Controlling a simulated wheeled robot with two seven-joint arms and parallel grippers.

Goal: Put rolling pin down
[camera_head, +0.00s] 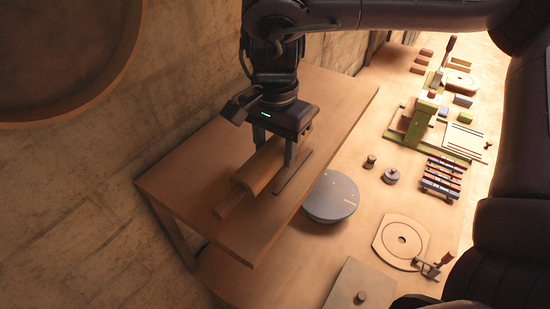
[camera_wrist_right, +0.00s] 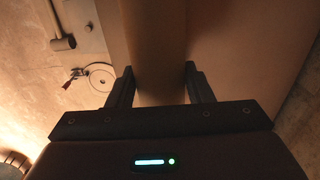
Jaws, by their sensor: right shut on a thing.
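The rolling pin (camera_head: 258,166) is a thick light wooden cylinder with a thinner handle at its near end. It is at a raised wooden table (camera_head: 345,100), lying level over the top. My right gripper (camera_head: 276,158) points down and is shut around the pin's body, one finger on each side. In the right wrist view the pin (camera_wrist_right: 158,45) runs between the two fingers of the right gripper (camera_wrist_right: 158,88). I cannot tell whether the pin touches the tabletop. My left gripper is not in view.
A thin flat strip (camera_head: 293,173) shows on the tabletop beside the pin. A grey round disc (camera_head: 331,196) sits lower, past the table's right edge. Beyond are a round plate on a board (camera_head: 401,240), a striped rack (camera_head: 442,178) and a green frame (camera_head: 415,125). The table's near end is clear.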

